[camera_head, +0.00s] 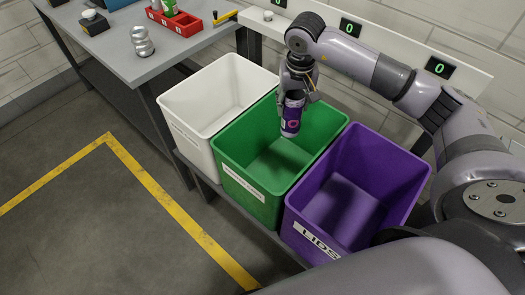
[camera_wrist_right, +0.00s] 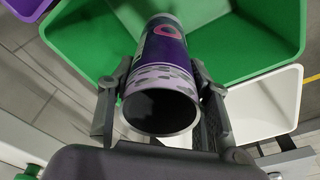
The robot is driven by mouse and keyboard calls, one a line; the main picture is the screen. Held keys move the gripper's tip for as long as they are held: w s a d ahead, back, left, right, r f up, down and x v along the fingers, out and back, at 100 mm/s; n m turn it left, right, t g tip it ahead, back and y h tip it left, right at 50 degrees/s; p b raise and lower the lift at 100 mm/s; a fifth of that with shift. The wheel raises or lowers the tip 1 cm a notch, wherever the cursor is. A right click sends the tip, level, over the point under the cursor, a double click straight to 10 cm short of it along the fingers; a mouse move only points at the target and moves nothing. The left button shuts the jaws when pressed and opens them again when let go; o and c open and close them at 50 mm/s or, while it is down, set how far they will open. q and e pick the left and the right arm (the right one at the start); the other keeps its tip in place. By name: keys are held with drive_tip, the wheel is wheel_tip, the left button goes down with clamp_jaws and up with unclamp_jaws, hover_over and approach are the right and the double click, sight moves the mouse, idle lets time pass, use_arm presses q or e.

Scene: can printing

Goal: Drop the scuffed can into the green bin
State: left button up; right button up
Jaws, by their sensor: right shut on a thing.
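A purple can (camera_head: 291,116) with a pink ring mark hangs in my right gripper (camera_head: 297,92), over the green bin (camera_head: 243,197). In the right wrist view the same can (camera_wrist_right: 165,75) is between the two fingers of my right gripper (camera_wrist_right: 160,105), with its dark open end toward the camera. The fingers are shut on it. The green bin (camera_wrist_right: 250,45) shows behind the can. My left gripper is not in view.
A white bin (camera_head: 187,115) stands left of the green bin and a purple bin (camera_head: 300,215) labelled LIDS stands right of it. A grey table (camera_head: 185,55) at the back holds a red tray (camera_head: 185,27) and a silvery stacked object (camera_head: 142,42).

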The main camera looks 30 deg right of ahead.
sight(294, 94)
drive_tip(key=shift+w+d+f, duration=0.1)
drive_tip(key=shift+w+f, duration=0.3)
drive_tip(key=shift+w, duration=0.2)
drive_tip(key=shift+s+f+b, duration=0.2)
drive_tip(key=shift+f+b, duration=0.2)
drive_tip(key=shift+b, duration=0.05)
wheel_tip(294, 94, down, 4)
drive_tip(key=shift+b, duration=1.05)
drive_tip(key=shift+f, duration=0.3)
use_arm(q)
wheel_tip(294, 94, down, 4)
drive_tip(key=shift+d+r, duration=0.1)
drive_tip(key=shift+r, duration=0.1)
use_arm(e)
drive_tip(key=o, duration=0.8)
drive_tip(key=shift+o, duration=0.2)
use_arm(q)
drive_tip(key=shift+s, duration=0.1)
use_arm(e)
drive_tip(key=r, duration=0.4)
drive_tip(key=s+r, duration=0.1)
drive_tip(key=r, duration=0.6)
drive_tip(key=shift+s+a+r, duration=0.3)
drive_tip(key=shift+a+r, duration=0.05)
drive_tip(key=shift+r, duration=0.05)
